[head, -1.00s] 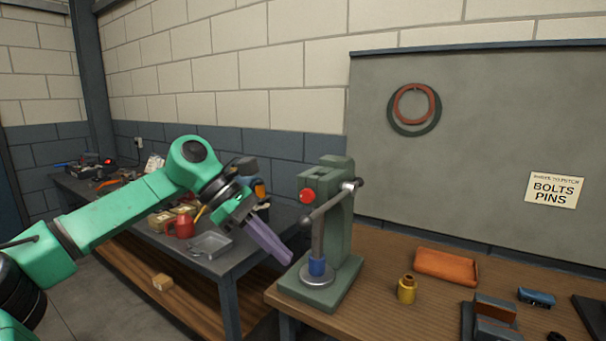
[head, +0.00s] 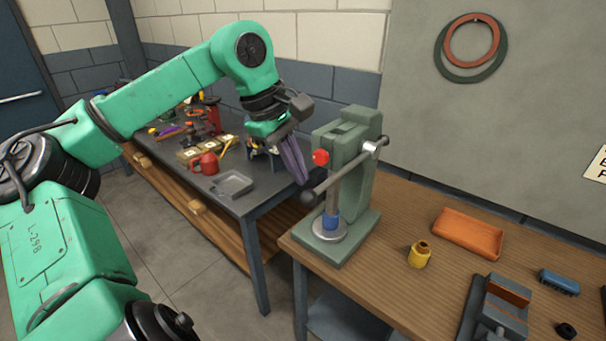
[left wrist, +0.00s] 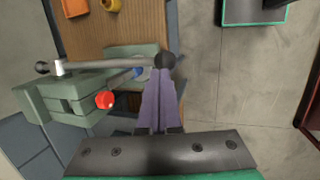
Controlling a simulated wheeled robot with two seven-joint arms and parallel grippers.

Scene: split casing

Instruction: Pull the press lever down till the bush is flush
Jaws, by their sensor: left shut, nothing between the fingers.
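The green press (head: 358,185) stands on the wooden bench. Its grey lever (head: 345,174) slopes down to the left from the pivot and ends in a dark knob (head: 308,197). The blue bush (head: 331,221) sits under the ram, above the round plate (head: 322,233); its fit is too small to judge. My left gripper (head: 303,181) is shut and empty, its purple fingers pointing down with tips just above the knob. In the left wrist view the fingertips (left wrist: 160,72) lie at the knob (left wrist: 165,60); contact is unclear. My right gripper is out of view.
A yellow part (head: 419,255), an orange tray (head: 468,234) and a vise (head: 497,310) are right of the press. A red knob (head: 320,157) juts from the press near my fingers. A side table (head: 265,195) with a grey tray stands behind left.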

